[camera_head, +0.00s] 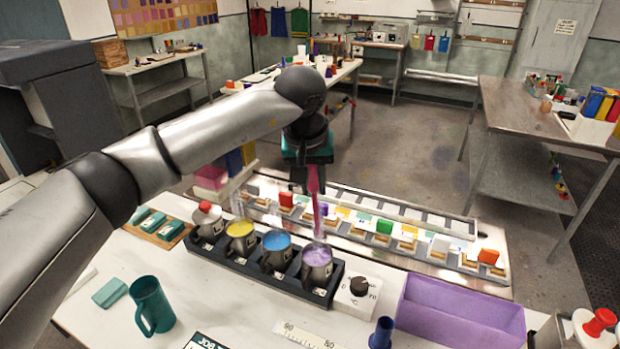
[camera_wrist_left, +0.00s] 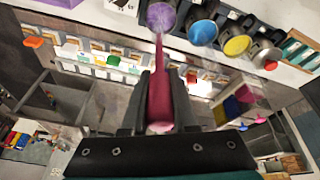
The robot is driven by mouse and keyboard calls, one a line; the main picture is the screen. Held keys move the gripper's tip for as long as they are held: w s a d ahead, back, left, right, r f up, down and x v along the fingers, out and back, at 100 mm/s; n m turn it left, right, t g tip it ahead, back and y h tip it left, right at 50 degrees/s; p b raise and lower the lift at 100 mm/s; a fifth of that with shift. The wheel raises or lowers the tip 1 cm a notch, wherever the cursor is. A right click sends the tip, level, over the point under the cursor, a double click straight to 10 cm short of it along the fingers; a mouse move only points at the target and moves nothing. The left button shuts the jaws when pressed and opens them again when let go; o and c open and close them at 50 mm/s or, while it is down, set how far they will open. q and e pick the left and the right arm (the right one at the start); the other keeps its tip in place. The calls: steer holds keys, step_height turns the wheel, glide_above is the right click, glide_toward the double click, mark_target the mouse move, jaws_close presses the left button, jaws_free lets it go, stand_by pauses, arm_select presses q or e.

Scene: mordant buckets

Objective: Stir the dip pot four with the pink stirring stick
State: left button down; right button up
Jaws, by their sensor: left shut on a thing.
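My left gripper (camera_head: 312,178) is shut on the pink stirring stick (camera_head: 317,208), which points down. It also shows in the left wrist view (camera_wrist_left: 160,88) between the two dark fingers. The stick's lower end meets the purple liquid of the rightmost dip pot (camera_head: 317,266), a grey pot in a black rack (camera_head: 270,284); I cannot tell how deep it reaches. The same pot is at the top of the left wrist view (camera_wrist_left: 161,16). Pots with blue (camera_head: 277,258) and yellow (camera_head: 241,246) liquid stand to its left. My right gripper is in neither view.
A dial box (camera_head: 357,297) and a purple bin (camera_head: 460,315) stand right of the rack. A teal mug (camera_head: 151,305) and a blue cup (camera_head: 382,332) are in front. Behind runs a long tray (camera_head: 440,228) with coloured blocks. A red-topped pot (camera_head: 206,222) ends the rack.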

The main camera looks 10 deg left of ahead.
arm_select(q)
steer(key=shift+s+d+f, duration=0.1)
steer(key=shift+s+f, duration=0.05)
steer(key=shift+f, duration=0.2)
steer(key=shift+s+f+b, duration=0.1)
steer(key=shift+f+b, duration=0.2)
steer(key=shift+b, duration=0.05)
step_height(320, 180, down, 10)
steer(key=b, duration=0.7)
steer(key=shift+w+b, duration=0.3)
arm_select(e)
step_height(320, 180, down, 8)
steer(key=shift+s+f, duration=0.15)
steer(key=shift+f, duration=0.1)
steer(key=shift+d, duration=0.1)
